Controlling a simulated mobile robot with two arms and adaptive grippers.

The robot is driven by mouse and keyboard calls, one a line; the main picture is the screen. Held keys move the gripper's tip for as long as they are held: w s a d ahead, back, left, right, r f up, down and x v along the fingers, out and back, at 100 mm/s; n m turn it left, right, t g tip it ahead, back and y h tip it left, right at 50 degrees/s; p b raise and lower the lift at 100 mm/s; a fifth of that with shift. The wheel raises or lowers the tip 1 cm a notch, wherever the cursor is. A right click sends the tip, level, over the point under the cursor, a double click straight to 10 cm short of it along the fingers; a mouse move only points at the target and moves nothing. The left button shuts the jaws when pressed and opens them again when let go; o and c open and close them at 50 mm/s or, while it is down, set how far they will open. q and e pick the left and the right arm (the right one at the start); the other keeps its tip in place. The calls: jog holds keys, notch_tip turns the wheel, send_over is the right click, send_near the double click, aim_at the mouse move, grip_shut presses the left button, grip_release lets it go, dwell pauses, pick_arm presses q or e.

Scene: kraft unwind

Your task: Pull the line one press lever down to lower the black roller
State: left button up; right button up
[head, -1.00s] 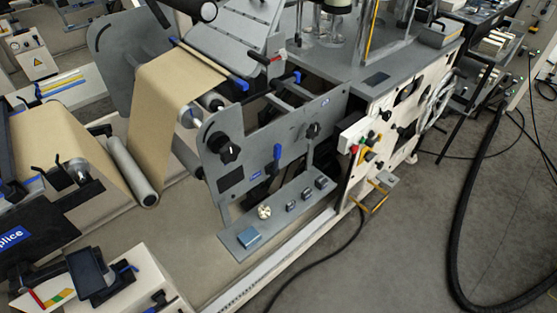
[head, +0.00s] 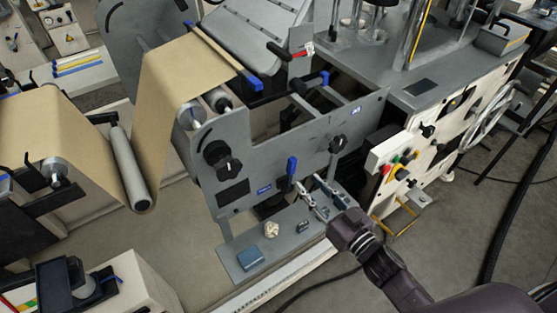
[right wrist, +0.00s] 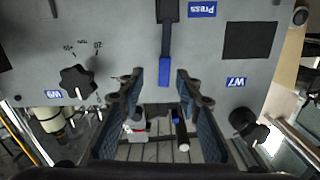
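The press lever (head: 291,166), with a blue handle, stands upright on the grey side plate (head: 240,150) beside a small blue label. In the right wrist view the blue-ended lever (right wrist: 165,60) is seen close up near a "Press" label (right wrist: 202,9). My right gripper (head: 311,188) is just right of and slightly below the lever in the head view. In the right wrist view its fingers (right wrist: 160,84) are spread with the lever's blue end between or just beyond their tips; contact is not visible. I cannot clearly pick out the black roller. My left gripper is not in view.
Black knobs (head: 230,166) sit on the same plate. A control box with coloured buttons (head: 394,168) is at the right. Brown paper web (head: 165,90) runs over rollers at the left.

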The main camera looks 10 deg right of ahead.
aim_at(294, 168)
jog(key=x, duration=0.2)
jog(key=p+x, duration=0.1)
jog(key=x, duration=0.2)
jog(key=r+x, duration=0.1)
jog(key=x, duration=0.1)
jog(key=shift+w+a+r, duration=0.1)
jog(key=shift+w+a, duration=0.15)
jog(key=shift+a, duration=0.25)
grip_shut()
